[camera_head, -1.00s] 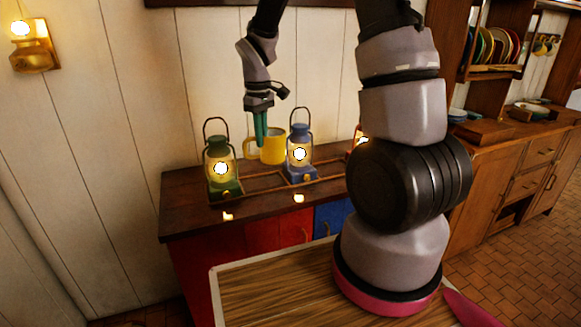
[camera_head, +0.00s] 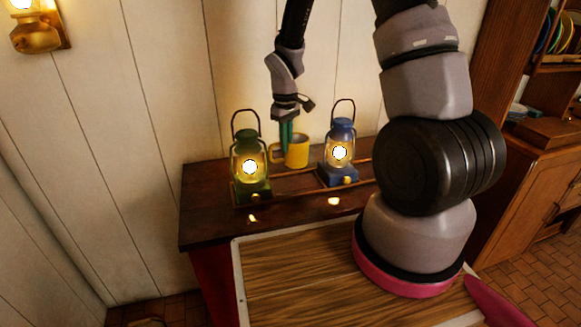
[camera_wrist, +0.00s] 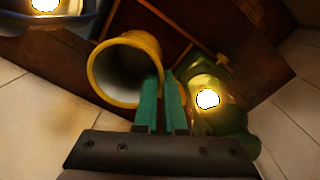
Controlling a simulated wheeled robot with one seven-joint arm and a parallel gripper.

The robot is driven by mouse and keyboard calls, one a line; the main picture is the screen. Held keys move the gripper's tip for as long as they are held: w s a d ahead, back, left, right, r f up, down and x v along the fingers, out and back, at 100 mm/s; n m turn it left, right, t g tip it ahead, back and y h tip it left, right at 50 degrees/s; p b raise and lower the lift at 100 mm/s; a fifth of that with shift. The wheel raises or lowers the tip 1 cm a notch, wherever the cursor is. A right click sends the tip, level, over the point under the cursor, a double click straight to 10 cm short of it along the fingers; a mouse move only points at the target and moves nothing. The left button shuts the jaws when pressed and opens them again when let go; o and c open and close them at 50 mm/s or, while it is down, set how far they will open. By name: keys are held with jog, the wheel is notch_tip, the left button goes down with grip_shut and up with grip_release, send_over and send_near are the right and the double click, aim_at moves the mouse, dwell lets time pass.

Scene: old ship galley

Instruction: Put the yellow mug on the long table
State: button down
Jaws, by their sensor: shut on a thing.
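The yellow mug (camera_head: 298,150) is upright between two lanterns at the back of a dark wooden cabinet top. I cannot tell whether it touches the top. My gripper (camera_head: 286,150) points down at the mug's left side, where its handle is, with teal fingers. In the wrist view the mug (camera_wrist: 145,46) shows its pale, empty inside, left of the fingers (camera_wrist: 163,88). The fingers are close together and shut on the mug at its handle side; the grip itself is partly hidden. I cannot make out a long table for certain.
A lit green lantern (camera_head: 249,170) stands left of the mug and a lit blue lantern (camera_head: 340,155) right of it, both close. Low wooden rails run along the cabinet top (camera_head: 205,200). A wood-grained surface with a pale rim (camera_head: 290,270) lies in front.

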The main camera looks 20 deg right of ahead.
notch_tip(320, 180, down, 8)
jog(key=shift+f, duration=0.25)
jog(key=shift+f, duration=0.15)
jog(key=c, duration=1)
grip_release()
